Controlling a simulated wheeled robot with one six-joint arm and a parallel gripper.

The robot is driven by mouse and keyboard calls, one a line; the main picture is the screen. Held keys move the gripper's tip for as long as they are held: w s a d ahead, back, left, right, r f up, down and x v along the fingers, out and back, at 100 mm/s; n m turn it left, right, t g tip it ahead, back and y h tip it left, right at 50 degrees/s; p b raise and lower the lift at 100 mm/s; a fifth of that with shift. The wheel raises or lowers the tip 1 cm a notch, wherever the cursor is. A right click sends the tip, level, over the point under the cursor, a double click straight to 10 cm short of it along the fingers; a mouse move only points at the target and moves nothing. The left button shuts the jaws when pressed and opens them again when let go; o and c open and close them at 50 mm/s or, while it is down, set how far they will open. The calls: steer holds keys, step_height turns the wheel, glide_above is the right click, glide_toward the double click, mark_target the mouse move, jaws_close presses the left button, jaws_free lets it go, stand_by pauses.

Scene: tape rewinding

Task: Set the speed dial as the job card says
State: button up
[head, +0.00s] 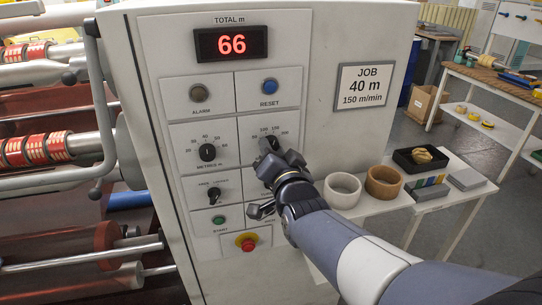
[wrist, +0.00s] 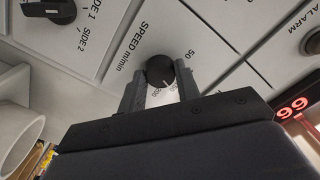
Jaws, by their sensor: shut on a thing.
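The job card (head: 364,86) on the panel reads "40 m" and "150 m/min". The black speed dial (head: 269,143) is on the panel's right column, partly hidden by my gripper (head: 277,160). In the wrist view the dial (wrist: 160,70) sits between the two fingers of my gripper (wrist: 159,82), beside the label "SPEED m/min". The fingers are shut on the dial from both sides. A pale mark shows on the dial near the fingers, but I cannot tell which number it points at.
A red display (head: 231,43) reads 66. Two tape rings (head: 342,190) stand on a side table at right.

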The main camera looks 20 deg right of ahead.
stand_by(0.3)
steer(key=o, duration=1)
steer(key=shift+c, duration=0.2)
